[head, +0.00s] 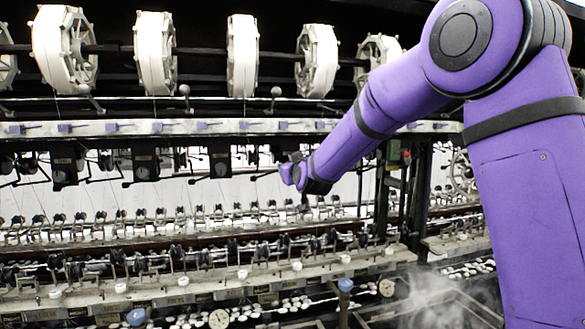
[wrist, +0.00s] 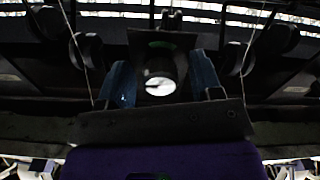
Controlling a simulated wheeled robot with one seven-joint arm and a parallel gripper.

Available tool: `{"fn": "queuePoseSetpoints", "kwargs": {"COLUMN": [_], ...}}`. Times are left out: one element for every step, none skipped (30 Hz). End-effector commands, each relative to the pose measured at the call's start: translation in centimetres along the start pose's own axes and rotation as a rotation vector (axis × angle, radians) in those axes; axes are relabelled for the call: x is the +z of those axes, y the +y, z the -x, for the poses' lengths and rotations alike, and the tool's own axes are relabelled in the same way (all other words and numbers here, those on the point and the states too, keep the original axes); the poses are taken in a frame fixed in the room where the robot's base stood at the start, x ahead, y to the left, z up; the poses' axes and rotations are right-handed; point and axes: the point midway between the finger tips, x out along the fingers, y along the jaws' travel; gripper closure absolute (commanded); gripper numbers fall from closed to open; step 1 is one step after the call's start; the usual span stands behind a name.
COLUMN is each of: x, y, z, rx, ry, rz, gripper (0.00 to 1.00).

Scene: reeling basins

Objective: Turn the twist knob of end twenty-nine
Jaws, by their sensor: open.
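My gripper (head: 288,172) reaches out at the end of my purple arm, in front of the upper row of dark units on the reeling machine. In the wrist view its two blue fingers are apart, and the gripper (wrist: 161,78) is open. A round pale disc (wrist: 160,86) with a short dark mark shows between the fingers, in front of a dark housing (wrist: 160,42) with a green edge. I cannot tell whether it is the twist knob of end twenty-nine. No end number is readable. Contact with the fingers cannot be made out.
White reels (head: 155,53) hang along the top of the machine. A pale rail (head: 110,128) with small blue-violet levers runs below them. Several white buttons and dials (head: 219,318) line the lower front. Thin threads (wrist: 80,55) run beside the fingers. Steam rises at the lower right.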

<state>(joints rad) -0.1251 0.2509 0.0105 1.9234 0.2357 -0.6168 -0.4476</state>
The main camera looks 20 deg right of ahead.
Motion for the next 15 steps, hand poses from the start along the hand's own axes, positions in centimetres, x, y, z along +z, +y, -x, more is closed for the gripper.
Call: {"fn": "queuePoseSetpoints", "kwargs": {"x": [0.0,0.0,0.0,-0.01,0.0,-0.01,0.0,-0.01,-0.01,-0.01,-0.01,0.0,-0.01,-0.01,0.0], "y": [0.0,0.0,-0.01,-0.01,-0.01,-0.01,-0.01,-0.01,-0.01,-0.01,-0.01,-0.01,-0.01,-0.01,-0.01], "z": [0.01,0.02,0.02,0.02,0.03,0.03,0.03,0.03,0.04,0.04,0.04,0.04,0.04,0.04,0.04], "rx": [0.0,0.0,0.0,0.0,0.0,0.0,0.0,0.0,0.0,0.0,0.0,0.0,0.0,0.0,0.0], "ry": [0.0,0.0,0.0,0.0,0.0,0.0,0.0,0.0,0.0,0.0,0.0,0.0,0.0,0.0,0.0], "rz": [0.0,0.0,0.0,0.0,0.0,0.0,0.0,0.0,0.0,0.0,0.0,-0.002,-0.003,-0.006,-0.012], "gripper": [0.41,0.43,0.52,0.59,0.66,0.75,0.82,0.89,0.9,0.9,0.9,0.9,0.9,0.9,0.9]}}
